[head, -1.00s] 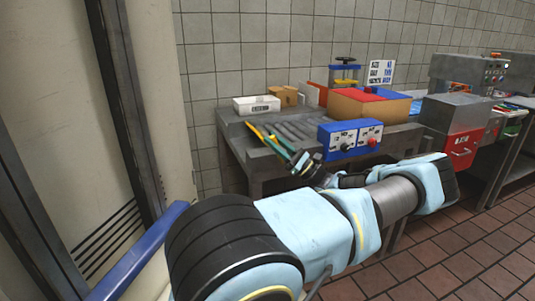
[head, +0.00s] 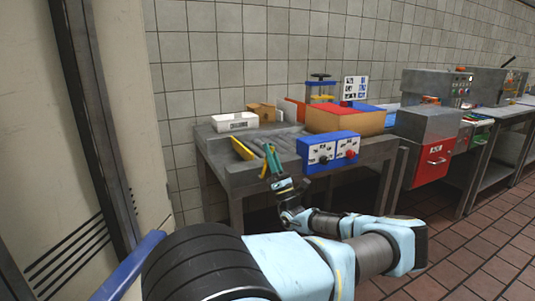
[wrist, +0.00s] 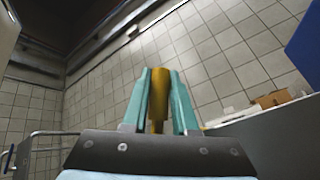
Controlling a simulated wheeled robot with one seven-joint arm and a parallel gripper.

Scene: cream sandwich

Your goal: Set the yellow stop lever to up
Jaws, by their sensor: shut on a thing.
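The yellow stop lever (wrist: 158,98) shows in the wrist view as a dark-yellow rod between the two teal fingers of my gripper (wrist: 161,74), which is shut on it. In the head view my gripper (head: 269,151) is at the front left of the grey table, fingers pointing up. A yellow plate (head: 242,149) stands slanted at the left end of the grey rollers, just left of the fingers.
A blue control box (head: 328,150) with knobs is close to the right of my gripper. A white box (head: 235,122), a cardboard box (head: 262,112) and a large red-topped box (head: 345,119) are on the grey table (head: 222,157). Open floor lies to the right.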

